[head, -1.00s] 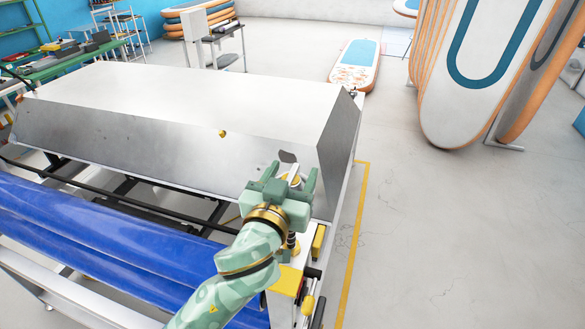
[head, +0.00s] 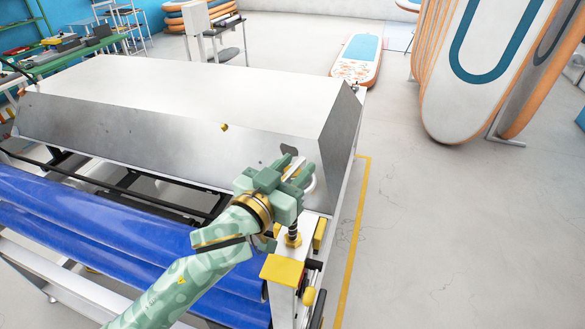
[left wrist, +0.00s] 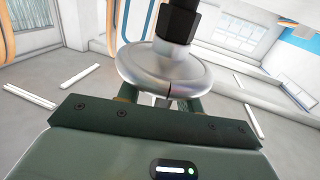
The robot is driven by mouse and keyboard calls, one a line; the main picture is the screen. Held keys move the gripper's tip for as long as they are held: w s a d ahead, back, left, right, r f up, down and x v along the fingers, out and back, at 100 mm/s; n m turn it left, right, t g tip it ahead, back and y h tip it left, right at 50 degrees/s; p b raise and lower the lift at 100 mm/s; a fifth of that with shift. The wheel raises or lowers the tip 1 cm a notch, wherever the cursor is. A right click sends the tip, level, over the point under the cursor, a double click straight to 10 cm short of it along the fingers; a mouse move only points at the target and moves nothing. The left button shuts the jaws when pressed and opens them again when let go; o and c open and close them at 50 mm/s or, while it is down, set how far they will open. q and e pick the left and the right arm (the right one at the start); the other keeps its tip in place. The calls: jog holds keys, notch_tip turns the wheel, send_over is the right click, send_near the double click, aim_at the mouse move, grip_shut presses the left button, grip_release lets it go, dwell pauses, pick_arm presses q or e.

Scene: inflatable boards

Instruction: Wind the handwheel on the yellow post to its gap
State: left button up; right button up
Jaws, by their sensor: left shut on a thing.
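My left gripper (head: 293,170) is shut on the handwheel above the yellow post. In the left wrist view the handwheel (left wrist: 165,68) is a smooth grey metal disc under a dark nut and shaft, with the fingers at its near side. In the head view my gripper hides most of the handwheel (head: 311,185); a pale rim shows at the right. Below it a dark threaded spindle (head: 293,228) runs down to a yellow collar. The post (head: 283,269) is white with a yellow top. I cannot make out the gap clearly. My right gripper is not in view.
A large metal hood (head: 120,130) stands just behind my gripper. Blue rollers (head: 110,235) lie left of the post. A yellow block (head: 320,233) sits right of the spindle. Open floor (head: 440,230) lies to the right, past a yellow line, with boards behind.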

pick_arm(q)
jog(key=m+g+h, duration=0.3)
jog(key=h, duration=0.1)
jog(key=shift+w+a+r+m+g, duration=0.1)
jog(key=shift+w+r+m+g, duration=0.05)
jog(key=shift+m+g, duration=0.25)
jog(key=m+g+h+b, duration=0.1)
jog(key=m+g+h, duration=0.2)
jog(key=g, duration=0.1)
jog(key=shift+m+g, duration=0.3)
jog(key=m+g+b, duration=0.1)
jog(key=g, duration=0.1)
jog(key=m+g+h+b, duration=0.1)
jog(key=g, duration=0.1)
jog(key=shift+f+m, duration=0.2)
jog(key=shift+m, duration=0.1)
jog(key=m+g+b, duration=0.1)
jog(key=g, duration=0.2)
jog(key=shift+f+m+b, duration=0.1)
jog(key=shift+m+b, duration=0.2)
jog(key=shift+m, duration=0.1)
jog(key=shift+s+m+g+b, duration=0.2)
jog(key=shift+m+g+b, duration=0.3)
jog(key=shift+g, duration=0.3)
jog(key=shift+r, duration=0.35)
jog(key=shift+r+h, duration=0.1)
jog(key=shift+h, duration=0.2)
jog(key=o, duration=0.9)
jog(key=shift+o, duration=0.5)
jog(key=shift+d, duration=0.25)
